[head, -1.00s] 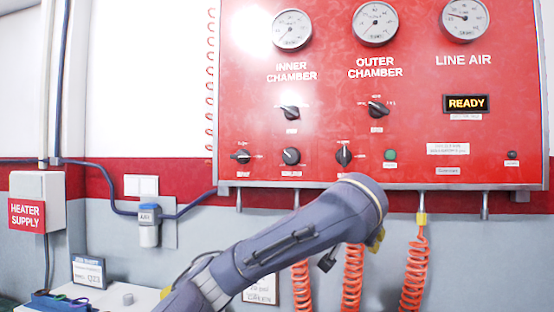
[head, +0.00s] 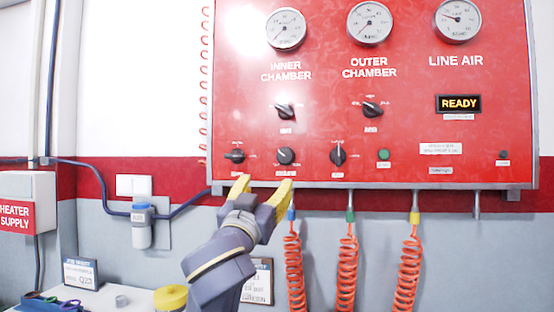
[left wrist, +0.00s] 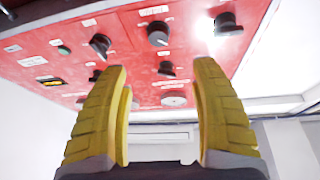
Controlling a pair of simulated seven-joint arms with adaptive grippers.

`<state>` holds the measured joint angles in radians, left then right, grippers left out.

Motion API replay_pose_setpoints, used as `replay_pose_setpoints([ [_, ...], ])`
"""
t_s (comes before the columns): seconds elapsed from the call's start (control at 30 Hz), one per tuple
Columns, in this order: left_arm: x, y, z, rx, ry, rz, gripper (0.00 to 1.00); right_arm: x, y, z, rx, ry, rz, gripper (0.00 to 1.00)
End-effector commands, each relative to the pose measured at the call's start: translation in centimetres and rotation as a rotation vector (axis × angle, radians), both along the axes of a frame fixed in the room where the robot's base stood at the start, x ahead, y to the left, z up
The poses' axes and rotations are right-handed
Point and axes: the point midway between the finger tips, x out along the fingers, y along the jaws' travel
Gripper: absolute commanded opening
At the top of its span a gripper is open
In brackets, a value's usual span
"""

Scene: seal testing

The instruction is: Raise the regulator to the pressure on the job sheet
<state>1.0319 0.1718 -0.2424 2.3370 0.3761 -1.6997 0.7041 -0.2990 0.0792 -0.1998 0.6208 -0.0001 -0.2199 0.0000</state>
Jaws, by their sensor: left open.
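The red test panel (head: 330,100) fills the head view. Its lower row has three black knobs: a left one (head: 235,156), a middle one (head: 286,156) and a right one (head: 338,156). Their labels are too small to tell which is the regulator. My left gripper (head: 262,182) is open and empty, with yellow fingers pointing up, just below the left and middle knobs. In the left wrist view the middle knob (left wrist: 158,34) shows beyond the gap between the fingers, apart from them. A framed card (head: 80,273) stands at lower left, its text partly unreadable. My right gripper is not visible.
Gauges for inner chamber (head: 286,29), outer chamber (head: 369,23) and line air (head: 457,20) sit above. A display (head: 459,103) reads READY. A green button (head: 383,154) is right of the knobs. Orange coiled hoses (head: 348,265) hang below the panel.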

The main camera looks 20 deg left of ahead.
Motion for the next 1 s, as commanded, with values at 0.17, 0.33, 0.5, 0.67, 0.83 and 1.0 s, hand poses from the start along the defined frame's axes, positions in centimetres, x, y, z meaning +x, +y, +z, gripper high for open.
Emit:
replay_pose_setpoints([
  [0.17, 0.6, -0.1, 0.4, 0.035, -0.002, 0.007, 0.64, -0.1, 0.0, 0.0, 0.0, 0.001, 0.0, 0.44],
  [0.33, 2.6, 0.0, 1.1, 0.038, 0.002, 0.009, 0.64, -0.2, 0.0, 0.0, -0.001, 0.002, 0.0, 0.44],
  [0.5, 5.4, 0.1, 2.3, 0.036, 0.003, 0.008, 0.64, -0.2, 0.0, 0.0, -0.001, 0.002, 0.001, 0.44],
  [0.67, 8.2, 0.3, 3.4, 0.037, 0.002, 0.01, 0.64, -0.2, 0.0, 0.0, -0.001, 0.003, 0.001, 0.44],
  [0.83, 11.0, 0.4, 4.6, 0.036, 0.001, 0.009, 0.64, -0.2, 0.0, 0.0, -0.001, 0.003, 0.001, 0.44],
  [1.0, 13.3, 0.4, 5.5, 0.035, 0.002, 0.008, 0.64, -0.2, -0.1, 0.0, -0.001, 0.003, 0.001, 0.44],
])
